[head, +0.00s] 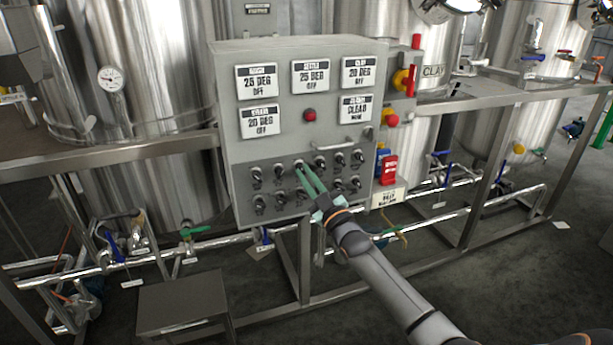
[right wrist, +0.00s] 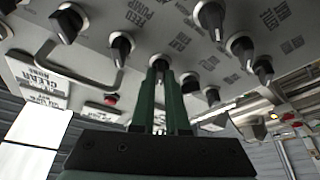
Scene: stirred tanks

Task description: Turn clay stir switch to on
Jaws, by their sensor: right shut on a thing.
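A grey control panel (head: 240,150) carries two rows of black switch knobs with small labels. My right gripper (head: 303,170) reaches up from the lower right, its green fingers at the third knob from the left in the upper row. In the right wrist view, the fingers (right wrist: 160,78) are closed around a black knob (right wrist: 158,62). My left gripper is not in view.
Other knobs stand close around the fingers, such as one (right wrist: 121,45) beside them. A red button (head: 309,115) sits above the rows. A metal handle (right wrist: 75,70) shows in the wrist view. Steel tanks (head: 130,80) and pipes surround the panel. A low grey stand (head: 182,300) is at lower left.

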